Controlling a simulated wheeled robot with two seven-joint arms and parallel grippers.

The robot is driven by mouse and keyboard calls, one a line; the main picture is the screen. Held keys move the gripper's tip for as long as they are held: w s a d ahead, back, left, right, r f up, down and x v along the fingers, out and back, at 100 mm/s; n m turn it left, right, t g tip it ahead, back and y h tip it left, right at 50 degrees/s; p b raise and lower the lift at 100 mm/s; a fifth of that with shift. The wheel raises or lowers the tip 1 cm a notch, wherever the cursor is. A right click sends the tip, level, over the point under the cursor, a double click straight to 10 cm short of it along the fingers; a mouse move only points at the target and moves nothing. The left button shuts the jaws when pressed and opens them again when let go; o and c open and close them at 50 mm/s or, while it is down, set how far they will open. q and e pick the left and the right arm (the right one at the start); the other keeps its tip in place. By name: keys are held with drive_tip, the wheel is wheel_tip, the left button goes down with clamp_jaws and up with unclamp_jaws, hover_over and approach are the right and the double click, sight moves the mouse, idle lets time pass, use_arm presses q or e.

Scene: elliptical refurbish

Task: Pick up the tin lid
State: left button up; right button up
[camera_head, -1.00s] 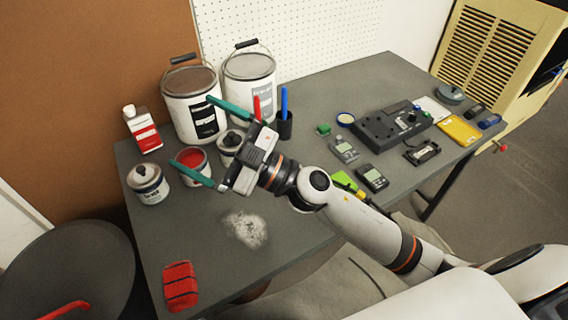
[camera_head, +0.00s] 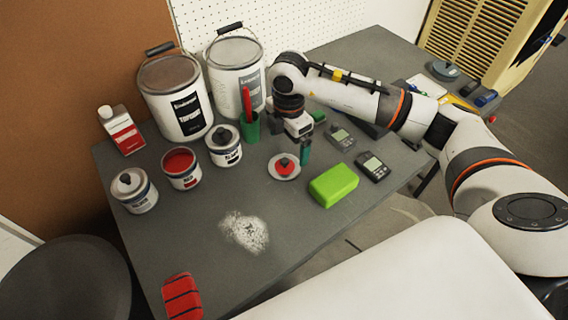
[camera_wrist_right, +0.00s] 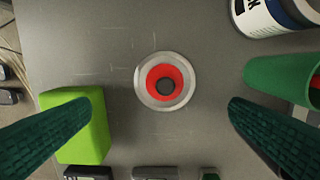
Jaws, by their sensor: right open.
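The tin lid (camera_head: 284,171) is a round silver disc with a red ring and a dark knob, lying flat on the grey table. It also shows near the middle of the right wrist view (camera_wrist_right: 140,84). My right gripper (camera_head: 291,150) points down above the lid, empty, with its green fingers (camera_wrist_right: 160,106) spread wide. In the wrist view the lid lies between the fingers, slightly above the line of their tips, and apart from them. One finger is mostly hidden in the head view. My left gripper is out of view.
A green block (camera_head: 333,185) lies just right of the lid. A green cup (camera_head: 250,127) with a red pen stands behind it. Open red paint tin (camera_head: 182,170), small tins and two large buckets stand left and behind.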

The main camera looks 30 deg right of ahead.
sight(285, 160)
drive_tip(key=f, duration=0.8)
drive_tip(key=shift+w+a, duration=0.3)
drive_tip(key=c, duration=0.9)
drive_tip(key=shift+r, duration=0.1)
drive_tip(key=shift+c, duration=0.2)
